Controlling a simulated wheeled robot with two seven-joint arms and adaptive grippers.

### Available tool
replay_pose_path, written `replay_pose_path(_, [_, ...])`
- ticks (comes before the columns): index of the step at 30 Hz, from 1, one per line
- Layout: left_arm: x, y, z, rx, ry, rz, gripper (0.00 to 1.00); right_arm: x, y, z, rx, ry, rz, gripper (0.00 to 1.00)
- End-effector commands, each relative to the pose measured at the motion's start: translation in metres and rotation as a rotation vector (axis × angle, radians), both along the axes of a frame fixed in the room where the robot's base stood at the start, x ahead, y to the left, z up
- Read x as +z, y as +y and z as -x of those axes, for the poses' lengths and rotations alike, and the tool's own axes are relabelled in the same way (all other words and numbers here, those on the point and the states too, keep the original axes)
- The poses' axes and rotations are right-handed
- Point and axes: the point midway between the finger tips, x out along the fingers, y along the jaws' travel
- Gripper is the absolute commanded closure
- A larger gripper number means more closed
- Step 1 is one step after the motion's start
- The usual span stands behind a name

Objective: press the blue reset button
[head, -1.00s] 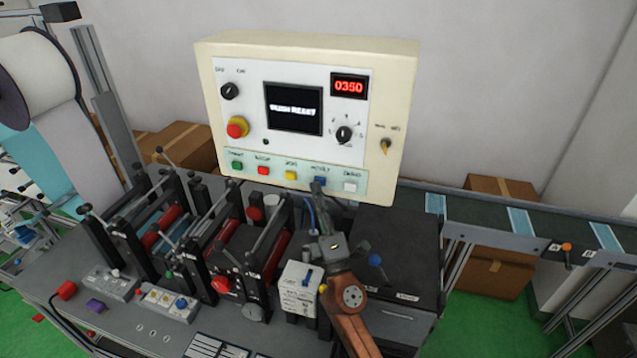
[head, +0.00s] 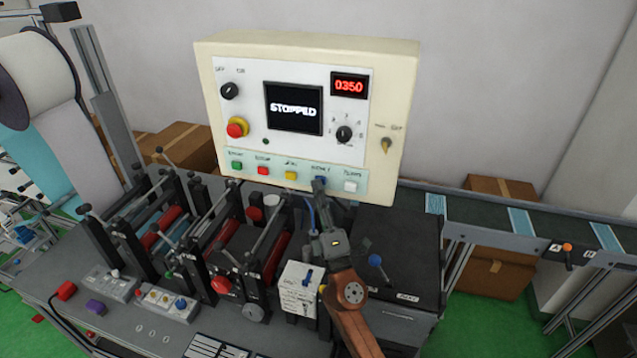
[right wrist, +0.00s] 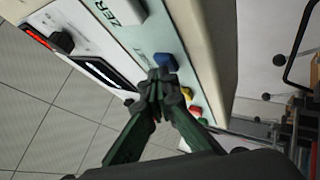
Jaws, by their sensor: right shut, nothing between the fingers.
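The blue reset button (head: 321,181) is in the bottom row of the cream control panel (head: 408,110), between the yellow (head: 291,176) and white (head: 351,187) buttons. My right gripper (head: 318,188) is shut and empty, its tips at the blue button and covering its lower part. In the right wrist view the closed fingertips (right wrist: 160,76) are beside the blue button (right wrist: 166,62); whether they touch it I cannot tell. The panel screen (head: 294,108) reads "STOPPED". My left gripper is not in view.
A red and yellow emergency stop (head: 237,128) and several knobs sit on the panel. Rollers and posts (head: 205,235) crowd the bench below, left of my right arm. A conveyor (head: 480,219) runs off to the right.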

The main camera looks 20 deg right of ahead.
Motion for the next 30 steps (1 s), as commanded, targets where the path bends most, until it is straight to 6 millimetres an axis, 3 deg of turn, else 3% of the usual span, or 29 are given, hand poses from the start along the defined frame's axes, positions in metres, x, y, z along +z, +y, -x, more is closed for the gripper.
replay_pose_path(30, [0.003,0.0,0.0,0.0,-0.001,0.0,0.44,0.0,0.011,0.017,-0.001,0.001,-0.001,1.0])
